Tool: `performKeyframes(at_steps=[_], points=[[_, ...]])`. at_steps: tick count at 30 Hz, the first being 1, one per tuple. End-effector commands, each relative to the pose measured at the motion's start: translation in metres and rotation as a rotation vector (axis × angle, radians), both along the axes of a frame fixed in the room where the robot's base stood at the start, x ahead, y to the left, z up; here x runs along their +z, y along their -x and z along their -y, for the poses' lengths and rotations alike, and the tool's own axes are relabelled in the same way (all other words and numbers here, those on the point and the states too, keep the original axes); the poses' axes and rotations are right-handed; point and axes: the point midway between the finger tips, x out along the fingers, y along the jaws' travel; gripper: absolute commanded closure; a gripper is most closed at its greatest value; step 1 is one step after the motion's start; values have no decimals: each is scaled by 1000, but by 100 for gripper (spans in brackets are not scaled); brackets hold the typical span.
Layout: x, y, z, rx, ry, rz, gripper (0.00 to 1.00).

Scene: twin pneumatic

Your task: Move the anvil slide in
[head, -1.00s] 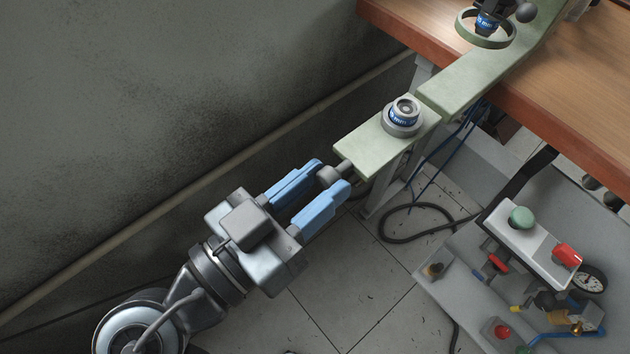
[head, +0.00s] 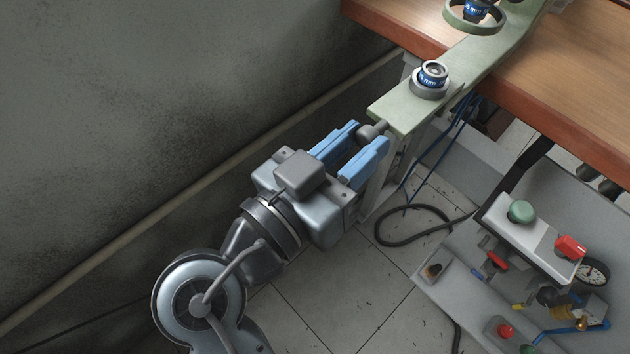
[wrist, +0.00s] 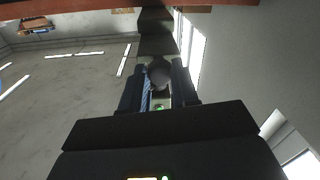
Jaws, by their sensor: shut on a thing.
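The anvil slide is a pale green bar (head: 396,112) that sticks out from the wooden bench in the head view. It carries a round anvil (head: 431,80) with a blue label band. A grey knob (head: 371,132) is on the slide's near end. My gripper (head: 362,147) has blue fingers on both sides of this knob and is shut on it. In the wrist view the round dark knob (wrist: 159,75) shows between the fingers (wrist: 162,88). No gap shows between the slide and the green part behind it.
The wooden bench (head: 560,60) is at the upper right, with a green ring (head: 447,22) above it. A wall with a pipe (head: 200,166) runs along the left. A control panel (head: 530,240) with a green and a red button is at the lower right. A black cable lies on the tiled floor.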

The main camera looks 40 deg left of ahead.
Motion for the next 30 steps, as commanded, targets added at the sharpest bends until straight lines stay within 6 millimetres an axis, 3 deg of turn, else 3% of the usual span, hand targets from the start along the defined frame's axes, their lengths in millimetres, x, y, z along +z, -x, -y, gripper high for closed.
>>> performKeyframes(at_steps=[3,6,18,19,26,30], points=[[-4,-31,2,0,-2,2,100],[-2,-48,3,1,-2,1,100],[0,-58,4,2,0,1,100],[0,-58,5,2,0,1,69],[0,-57,4,2,0,1,47],[0,-56,4,2,0,1,45]])
